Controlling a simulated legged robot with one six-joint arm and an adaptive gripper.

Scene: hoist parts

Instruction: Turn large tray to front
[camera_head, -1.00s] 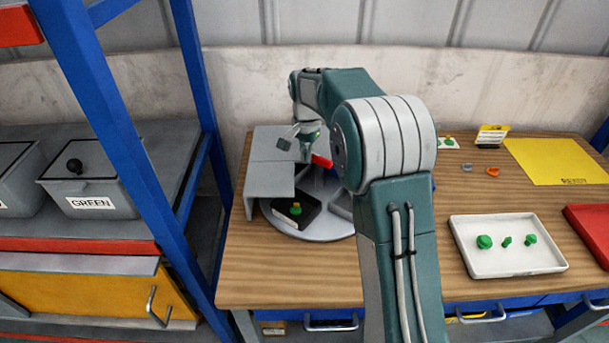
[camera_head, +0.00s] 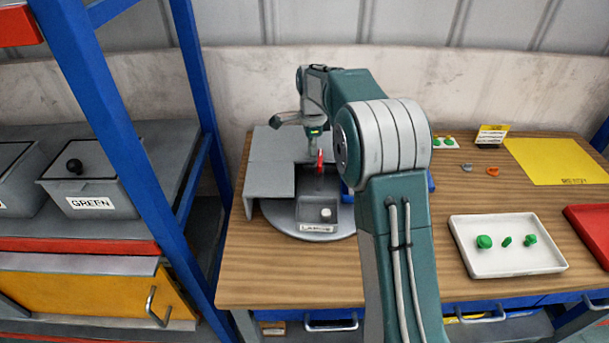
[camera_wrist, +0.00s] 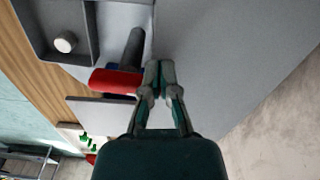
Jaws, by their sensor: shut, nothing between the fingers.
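The large tray (camera_head: 305,212) is a grey open tray at the front of the round grey turntable (camera_head: 285,228). Its front label seems to read "LARGE", and a small white round part (camera_head: 326,213) lies in it. The tray and part also show at the top left of the wrist view (camera_wrist: 92,28). A red handle (camera_head: 320,163) on a dark post stands behind the tray. My gripper (camera_wrist: 160,68) is shut and empty, just beside the red handle (camera_wrist: 115,81); I cannot tell whether they touch. The turntable's right side is hidden behind my arm.
A grey cover (camera_head: 270,180) stands over the turntable's left side. A white tray (camera_head: 505,260) with green parts, a red tray (camera_head: 590,232) and a yellow sheet (camera_head: 560,160) lie to the right. A blue rack post (camera_head: 125,165) stands left. The wooden bench front is clear.

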